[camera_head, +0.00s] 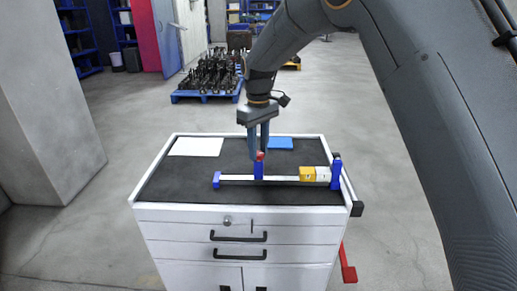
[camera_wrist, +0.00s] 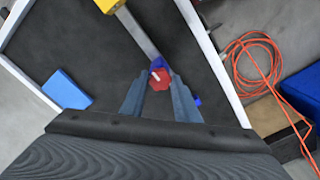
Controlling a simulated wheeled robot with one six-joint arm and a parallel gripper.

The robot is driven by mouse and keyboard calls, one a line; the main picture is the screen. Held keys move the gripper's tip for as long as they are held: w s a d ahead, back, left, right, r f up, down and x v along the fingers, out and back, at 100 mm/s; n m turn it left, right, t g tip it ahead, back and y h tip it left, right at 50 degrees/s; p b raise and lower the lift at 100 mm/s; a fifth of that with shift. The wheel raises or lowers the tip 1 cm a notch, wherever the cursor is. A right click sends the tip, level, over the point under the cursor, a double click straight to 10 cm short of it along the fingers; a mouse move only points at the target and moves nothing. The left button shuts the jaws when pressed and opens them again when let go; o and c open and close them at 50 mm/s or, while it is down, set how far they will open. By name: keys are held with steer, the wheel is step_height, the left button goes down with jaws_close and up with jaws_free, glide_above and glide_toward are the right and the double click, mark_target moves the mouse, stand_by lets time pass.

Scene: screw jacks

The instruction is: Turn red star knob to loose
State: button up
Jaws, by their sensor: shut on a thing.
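The red star knob (camera_wrist: 159,81) sits on top of a blue post (camera_head: 258,170) of the screw jack, on the cabinet top. A white mark shows on the knob in the wrist view. My gripper (camera_head: 259,152) points down from above, with its fingertips (camera_wrist: 158,77) on either side of the knob. It is shut on the knob. In the head view the fingers hide part of the knob (camera_head: 260,156). The jack's metal bar (camera_head: 240,178) runs left to right through the post, with a yellow block (camera_head: 307,173) on it to the right.
The grey-white cabinet (camera_head: 160,213) has a dark mat and raised rims. A white sheet (camera_head: 197,146) and a blue block (camera_head: 280,143) lie at the back. An orange cable (camera_wrist: 255,65) lies on the floor beside the cabinet.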

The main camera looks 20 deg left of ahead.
steer(key=shift+r, duration=0.1)
steer(key=o, duration=1)
steer(key=shift+o, duration=0.2)
steer(key=shift+r+b, duration=1)
steer(key=shift+r, duration=2.85)
